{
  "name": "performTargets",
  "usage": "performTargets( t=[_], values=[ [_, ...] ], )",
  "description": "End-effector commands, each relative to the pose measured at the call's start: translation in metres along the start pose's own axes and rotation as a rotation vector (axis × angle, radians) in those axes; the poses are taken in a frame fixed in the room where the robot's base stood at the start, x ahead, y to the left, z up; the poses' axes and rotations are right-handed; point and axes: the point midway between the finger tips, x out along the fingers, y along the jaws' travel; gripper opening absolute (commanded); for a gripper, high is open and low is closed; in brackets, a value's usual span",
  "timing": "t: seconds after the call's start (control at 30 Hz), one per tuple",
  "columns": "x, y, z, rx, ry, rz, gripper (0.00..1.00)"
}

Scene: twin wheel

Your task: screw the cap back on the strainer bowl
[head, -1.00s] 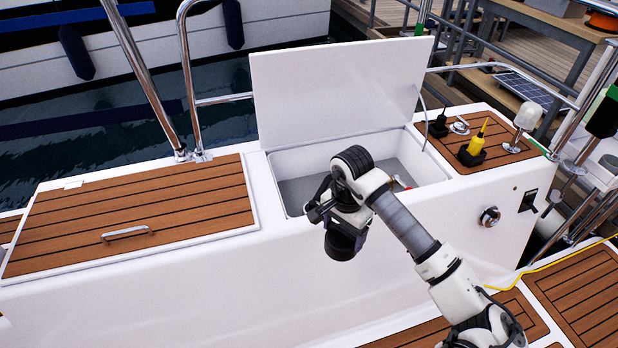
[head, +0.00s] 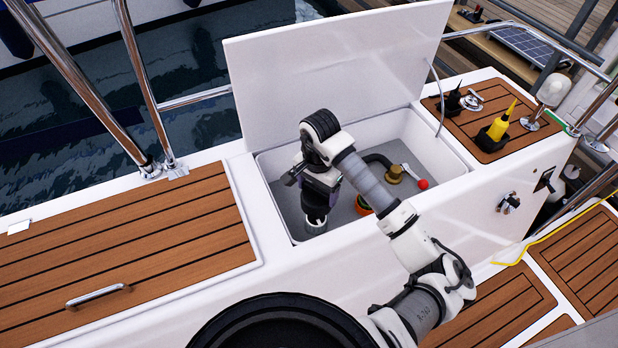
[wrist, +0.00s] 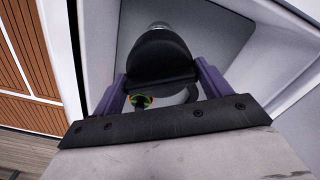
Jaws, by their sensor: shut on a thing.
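My gripper (head: 318,188) reaches down into the open white locker (head: 442,181). Its purple fingers, seen in the wrist view (wrist: 160,92), are shut on a black round piece, apparently the cap (wrist: 158,58). In the head view the cap (head: 316,211) points down near the locker's front left. A pale rim (head: 316,227) shows at its lower end; I cannot tell whether this belongs to the cap or something under it. An orange and green ringed fitting (head: 362,206), possibly the strainer bowl, is just right of it, partly behind my arm, and shows in the wrist view (wrist: 140,102).
The raised white lid (head: 335,70) stands behind the locker. A dark hose (head: 378,160), a brass fitting (head: 396,173) and a red-knobbed lever (head: 421,184) lie at the right inside.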

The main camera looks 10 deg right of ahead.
Motion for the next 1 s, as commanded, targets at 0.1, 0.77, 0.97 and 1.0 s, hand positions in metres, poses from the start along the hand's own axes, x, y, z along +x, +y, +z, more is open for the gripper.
performTargets(
  t=[0.1, 0.77, 0.97, 1.0],
  values=[
    [0.01, 0.0, 0.0, 0.0, 0.001, 0.0, 0.49],
    [0.023, 0.0, 0.0, -0.002, 0.004, 0.002, 0.49],
    [0.04, 0.0, 0.0, -0.001, 0.004, 0.002, 0.49],
    [0.043, 0.0, 0.0, 0.0, 0.004, 0.001, 0.49]
  ],
)
